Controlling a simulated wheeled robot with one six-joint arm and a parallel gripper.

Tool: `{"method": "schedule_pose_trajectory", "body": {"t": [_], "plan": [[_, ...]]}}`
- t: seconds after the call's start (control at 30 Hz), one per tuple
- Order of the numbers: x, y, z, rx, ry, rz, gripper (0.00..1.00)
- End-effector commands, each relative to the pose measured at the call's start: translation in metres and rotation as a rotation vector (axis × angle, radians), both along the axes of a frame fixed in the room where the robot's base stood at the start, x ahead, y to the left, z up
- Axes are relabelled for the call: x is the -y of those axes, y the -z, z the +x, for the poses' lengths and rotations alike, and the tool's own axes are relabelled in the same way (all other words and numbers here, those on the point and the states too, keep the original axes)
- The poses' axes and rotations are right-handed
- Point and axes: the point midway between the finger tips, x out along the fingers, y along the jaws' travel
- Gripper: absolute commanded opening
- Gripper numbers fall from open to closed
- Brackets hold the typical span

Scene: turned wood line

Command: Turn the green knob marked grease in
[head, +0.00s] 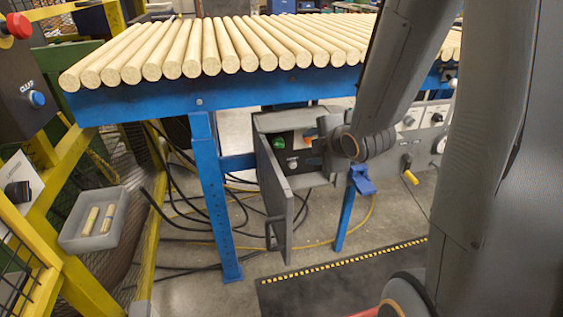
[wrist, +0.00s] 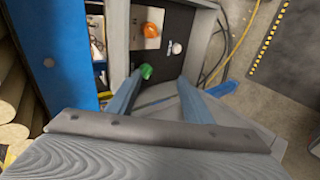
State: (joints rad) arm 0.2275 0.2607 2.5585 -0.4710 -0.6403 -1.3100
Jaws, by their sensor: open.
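The green knob (head: 279,143) sits on the dark panel inside a grey box under the roller table, and its door (head: 277,190) stands open. In the wrist view the green knob (wrist: 146,71) is near the tip of the left finger of my gripper (wrist: 160,77). The fingers are apart with nothing between them; I cannot tell whether one touches the knob. An orange knob (wrist: 150,30) on a pale plate and a white button (wrist: 176,48) are on the same panel. No label is readable. My arm partly hides the box in the head view.
The blue table frame (head: 150,101) carries a row of wooden rods (head: 215,48) above the box. A grey bin (head: 68,236) with short wood pieces hangs at left. Cables run over the floor behind the door. A black mat (head: 335,280) lies in front.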

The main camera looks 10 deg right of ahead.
Motion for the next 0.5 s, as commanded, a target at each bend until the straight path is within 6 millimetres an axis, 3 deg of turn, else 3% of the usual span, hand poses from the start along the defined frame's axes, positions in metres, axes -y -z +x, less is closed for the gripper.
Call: {"method": "schedule_pose_trajectory", "body": {"t": [0.03,0.2,0.5], "plan": [[0.000,0.020,0.011,0.050,-0.061,-0.050,0.46],[-0.008,0.041,0.035,0.250,-0.271,-0.242,0.46],[-0.019,0.052,0.049,0.493,-0.453,-0.461,0.46]]}}
